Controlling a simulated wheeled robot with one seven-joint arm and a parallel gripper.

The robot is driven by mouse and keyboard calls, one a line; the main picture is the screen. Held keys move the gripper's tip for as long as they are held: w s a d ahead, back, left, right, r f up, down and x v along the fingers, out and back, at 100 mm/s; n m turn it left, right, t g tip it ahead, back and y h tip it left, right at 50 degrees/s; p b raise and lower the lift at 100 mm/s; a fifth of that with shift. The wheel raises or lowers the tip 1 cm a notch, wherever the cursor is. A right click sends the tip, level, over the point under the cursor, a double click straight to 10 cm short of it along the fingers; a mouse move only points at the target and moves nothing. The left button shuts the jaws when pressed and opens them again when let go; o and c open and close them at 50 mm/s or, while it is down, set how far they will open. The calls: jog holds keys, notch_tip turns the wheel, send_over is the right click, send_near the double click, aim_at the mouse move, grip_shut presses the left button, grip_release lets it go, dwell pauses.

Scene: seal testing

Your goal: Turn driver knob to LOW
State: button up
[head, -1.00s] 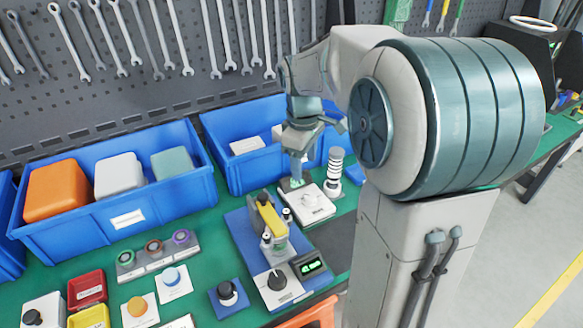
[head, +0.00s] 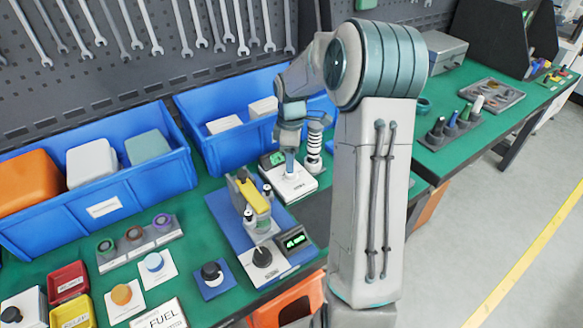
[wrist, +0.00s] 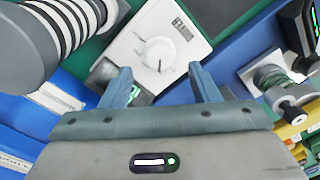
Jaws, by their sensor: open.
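A white box (head: 292,184) stands on the green bench. In the wrist view its top (wrist: 128,42) shows a round white knob (wrist: 157,53) with a dark pointer mark and small printed marks around it. The label by the knob is too small to read. My gripper (wrist: 163,86) is open, its two fingers apart and empty. It points down at the box, with the knob just beyond the fingertips and between their lines. In the head view my gripper (head: 290,162) hangs over the box and hides the knob.
A striped column (head: 314,150) stands close behind the box. A blue base (head: 222,207) with a yellow-handled clamp (head: 252,194), black knob (head: 262,257) and lit display (head: 294,240) is at the left front. Blue bins (head: 215,160) stand behind.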

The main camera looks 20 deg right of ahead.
jog(key=shift+s+f, duration=0.1)
jog(key=shift+f, duration=2.1)
jog(key=shift+c, duration=0.2)
jog(key=c, duration=0.9)
jog(key=m, duration=0.4)
jog(key=shift+b, duration=0.4)
jog(key=shift+m+b, duration=0.3)
jog(key=shift+m, duration=1.5)
